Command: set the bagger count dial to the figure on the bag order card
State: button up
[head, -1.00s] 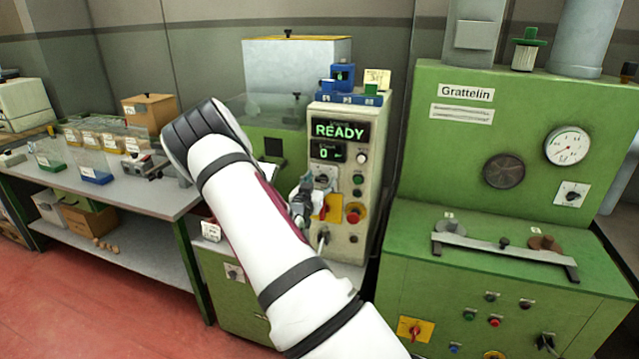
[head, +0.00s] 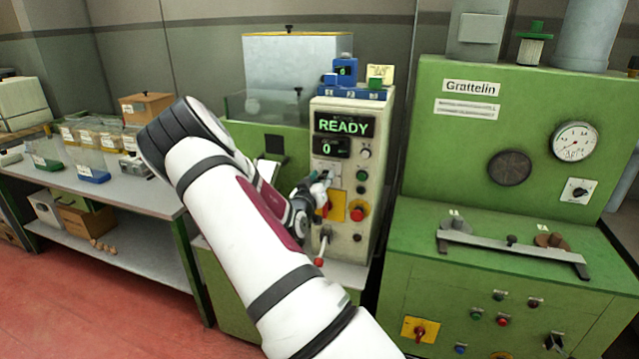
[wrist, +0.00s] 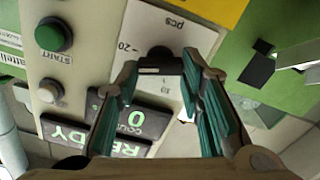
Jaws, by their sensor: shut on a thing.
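The bagger panel (head: 379,130) is a pale upright box. Its screens read READY (head: 343,126) and 0 (head: 327,148). In the wrist view, the count dial's white plate (wrist: 150,28) is marked pcs, with 20 and 10 legible, upside down. My gripper (head: 319,184) is at the panel front. In the wrist view its fingers (wrist: 160,70) are closed around the dial's black knob (wrist: 159,53). The pointer's exact setting is unclear. A pale yellow card (head: 380,72) stands on top of the panel, perhaps the order card. Its writing is too small to read.
Near the dial are a green START button (wrist: 53,36), a red button on yellow (head: 357,212) and a red-tipped lever (head: 320,261) below. A green Grattelin machine (head: 510,130) stands right. A bench with boxes (head: 140,195) stands left.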

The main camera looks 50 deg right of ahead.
jog(key=n+b, duration=0.1)
jog(key=n, duration=0.1)
jog(key=n+b, duration=0.1)
jog(key=shift+w+f+n, duration=0.15)
jog(key=shift+n, duration=0.25)
jog(key=n+b, duration=0.1)
jog(key=n, duration=0.3)
jog(key=shift+a+f+n+b, duration=0.1)
jog(key=shift+n+b, duration=0.2)
jog(key=shift+b, duration=0.1)
jog(key=n+b, duration=0.1)
jog(key=n, duration=0.3)
jog(key=shift+w, duration=0.1)
jog(key=n+b, duration=0.1)
jog(key=n, duration=0.4)
jog(key=shift+f, duration=0.15)
jog(key=n, duration=0.3)
jog(key=shift+n, duration=0.3)
jog(key=n, duration=0.3)
jog(key=shift+s+f+n+p, duration=0.1)
jog(key=shift+s+n+p, duration=0.1)
jog(key=shift+n+p, duration=0.15)
jog(key=n+p, duration=0.2)
jog(key=n, duration=0.2)
jog(key=shift+s, duration=0.1)
jog(key=shift+f+n+p, duration=0.1)
jog(key=shift+n+p, duration=0.65)
jog(key=shift+n, duration=0.8)
